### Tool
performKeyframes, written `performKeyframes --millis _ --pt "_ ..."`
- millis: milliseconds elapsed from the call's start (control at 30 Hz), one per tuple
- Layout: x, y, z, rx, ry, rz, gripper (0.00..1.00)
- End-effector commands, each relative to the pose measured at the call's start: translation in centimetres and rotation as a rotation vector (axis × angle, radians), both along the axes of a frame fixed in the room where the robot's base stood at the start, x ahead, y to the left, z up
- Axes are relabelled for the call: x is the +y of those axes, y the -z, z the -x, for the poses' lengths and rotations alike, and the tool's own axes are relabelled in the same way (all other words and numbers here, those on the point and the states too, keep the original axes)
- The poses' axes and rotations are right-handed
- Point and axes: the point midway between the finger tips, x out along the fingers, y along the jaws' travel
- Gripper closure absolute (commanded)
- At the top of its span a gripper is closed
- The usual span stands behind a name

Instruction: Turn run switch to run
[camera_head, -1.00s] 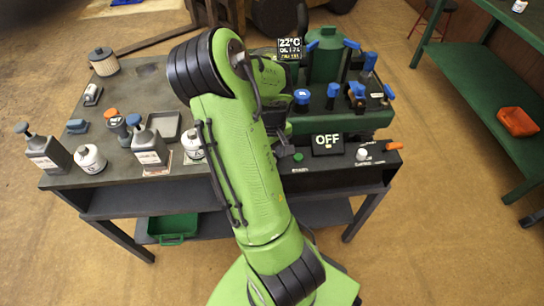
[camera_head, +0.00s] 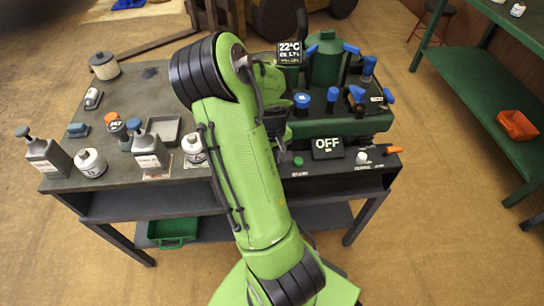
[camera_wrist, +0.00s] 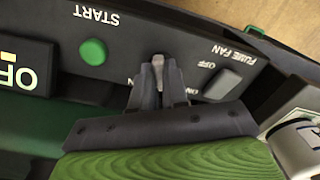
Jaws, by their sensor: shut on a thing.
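The run switch (camera_wrist: 157,62) is a small light grey lever on the dark control panel, seen upside down in the wrist view. My gripper (camera_wrist: 157,82) has its dark fingers closed around this lever. Its label is mostly covered by the fingers; an "ON" shows beside them. In the head view my green arm hides the switch and most of my gripper. The display (camera_head: 327,147) on the panel reads OFF; part of it also shows in the wrist view (camera_wrist: 20,75).
A green start button (camera_wrist: 93,52) and a grey fume fan switch (camera_wrist: 222,85) flank the run switch closely. A white knob (camera_head: 362,157) and an orange handle (camera_head: 393,150) sit at the panel's right. Bottles and a tray (camera_head: 166,130) stand left of my arm.

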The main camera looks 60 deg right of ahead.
Motion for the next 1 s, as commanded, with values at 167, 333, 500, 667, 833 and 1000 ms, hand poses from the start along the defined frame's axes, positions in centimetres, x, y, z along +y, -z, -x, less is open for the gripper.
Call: performKeyframes --millis 167,333,500,667,833,1000 --pt "0.04 -0.07 -0.03 -0.001 0.113 -0.001 1.00" --pt "0.08 -0.09 -0.04 -0.001 0.264 -0.001 1.00" --pt "0.15 -0.07 -0.10 0.000 0.426 -0.001 1.00" --pt "0.19 -0.05 -0.12 0.001 0.577 -0.001 1.00" --pt "0.24 -0.05 -0.20 0.001 0.721 -0.001 1.00" --pt "0.25 -0.05 -0.24 0.001 0.839 0.000 1.00"
